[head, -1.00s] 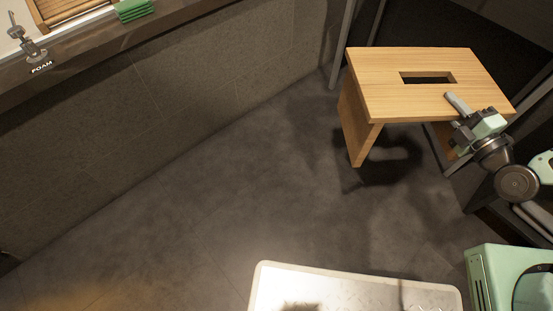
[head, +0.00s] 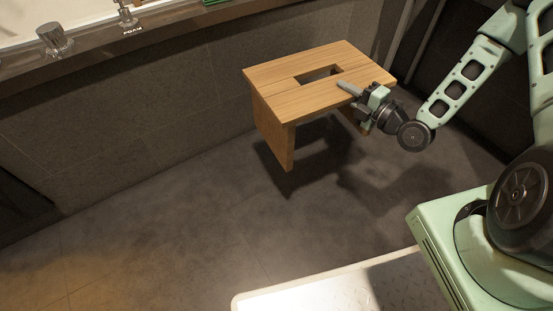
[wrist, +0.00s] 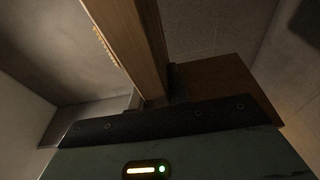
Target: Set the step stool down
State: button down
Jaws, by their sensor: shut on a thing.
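The wooden step stool (head: 283,88) has a flat top with a rectangular hand slot and two panel legs. In the head view it is near the vanity wall, roughly upright and a little tilted. A shadow lies on the floor beneath it, and it appears to be held above the floor. My gripper (head: 362,93) is shut on the right part of the stool's top, one finger lying over the upper face. In the wrist view the stool's wood (wrist: 128,38) runs up from between the jaws. The lower finger and the far leg are mostly hidden.
The dark tiled floor (head: 185,235) is clear in front of the vanity wall (head: 130,110). A white-edged light panel (head: 330,290) lies at the bottom. The vanity counter (head: 150,28) holds taps at upper left. Dark framed panels stand at the right.

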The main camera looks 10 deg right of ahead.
jog(key=w+a+f+n+y+b, duration=0.1)
jog(key=w+a+f+b, duration=0.2)
jog(key=w+f+b, duration=0.25)
jog(key=w+a+f+y+b, duration=0.1)
jog(key=w+a+f+b, duration=0.3)
jog(key=f, duration=0.3)
notch_tip(320, 180, down, 10)
jog(key=b, duration=0.6)
jog(key=shift+s, duration=0.2)
jog(key=shift+d+f+b, duration=0.1)
jog(key=shift+b, duration=0.2)
jog(key=c, duration=1.3)
grip_release()
jog(key=shift+f+g, duration=0.15)
jog(key=shift+g, duration=0.15)
jog(key=p+v, duration=0.7)
jog(key=v, duration=0.5)
jog(key=shift+s+r, duration=0.15)
jog(key=shift+r, duration=0.1)
